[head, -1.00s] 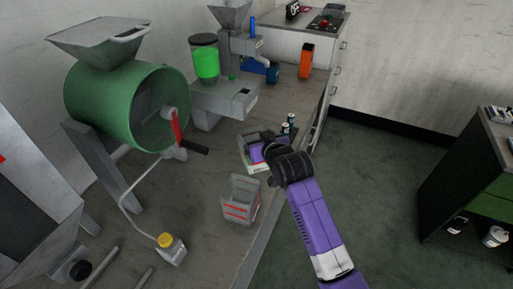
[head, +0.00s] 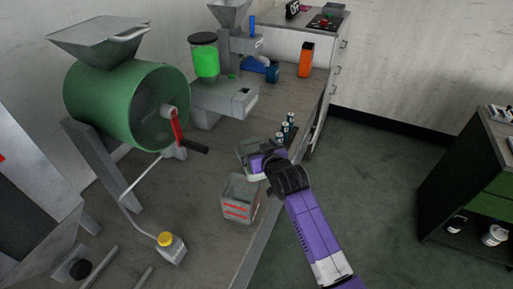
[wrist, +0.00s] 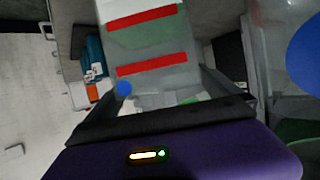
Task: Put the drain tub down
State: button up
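The drain tub, a clear grey tub (head: 246,152), is at my gripper (head: 266,157) over the bench, just behind another tub. In the wrist view a clear tub with two red bands (wrist: 151,45) fills the space between and beyond the two fingers (wrist: 163,84). The fingers appear closed on its near wall. In the head view my wrist hides part of the tub, and I cannot tell whether its base touches the bench.
A grey tub with red stripes (head: 238,208) stands on the bench (head: 205,222) in front. Small bottles (head: 287,130) stand behind the gripper. An orange container (head: 306,60) stands farther back.

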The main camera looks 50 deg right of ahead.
jog(key=shift+r, duration=0.3)
jog(key=shift+s+a, duration=0.2)
jog(key=shift+s, duration=0.1)
jog(key=v, duration=1.1)
jog(key=shift+b, duration=0.35)
jog(key=shift+r, duration=0.25)
notch_tip(320, 180, up, 5)
jog(key=t, duration=0.2)
jog(key=s+a+f+n+y, duration=0.1)
jog(key=s+a+y, duration=0.1)
jog(key=s+a, duration=0.5)
jog(key=s+a+f+n+y, duration=0.1)
jog(key=s+a, duration=0.5)
jog(key=s, duration=0.7)
jog(key=s+a+n+y, duration=0.2)
jog(key=s+a+n, duration=0.1)
jog(key=s+a, duration=0.4)
jog(key=s, duration=0.3)
jog(key=shift+a+f+y, duration=0.35)
jog(key=shift+f+y, duration=0.05)
